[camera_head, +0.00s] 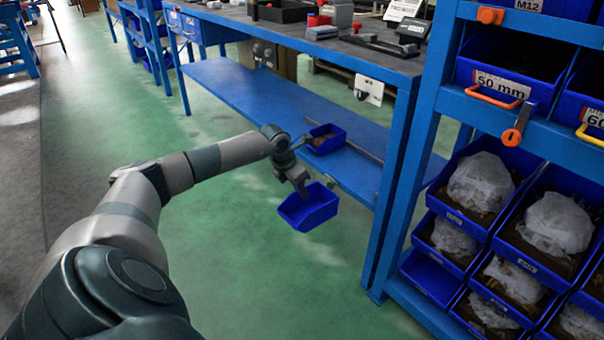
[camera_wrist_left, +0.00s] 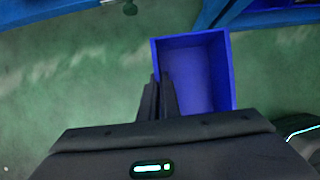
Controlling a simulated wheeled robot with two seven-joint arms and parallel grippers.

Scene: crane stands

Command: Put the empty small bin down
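The empty small blue bin (camera_head: 309,207) hangs above the green floor, just in front of the workbench's lower shelf, in the head view. My left gripper (camera_head: 302,187) is at its rim, with the arm coming in from the left. In the left wrist view the bin (camera_wrist_left: 200,75) shows a bare inside, and the fingers of my left gripper (camera_wrist_left: 158,100) are close together on its left wall. The gripper is shut on that wall. My right gripper is in neither view.
Another blue bin (camera_head: 325,139) with brownish contents stands on the blue lower shelf (camera_head: 235,90). Free shelf surface lies left of it. A blue rack (camera_head: 415,200) with several bins of bagged parts stands at the right. The green floor (camera_head: 240,270) below is clear.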

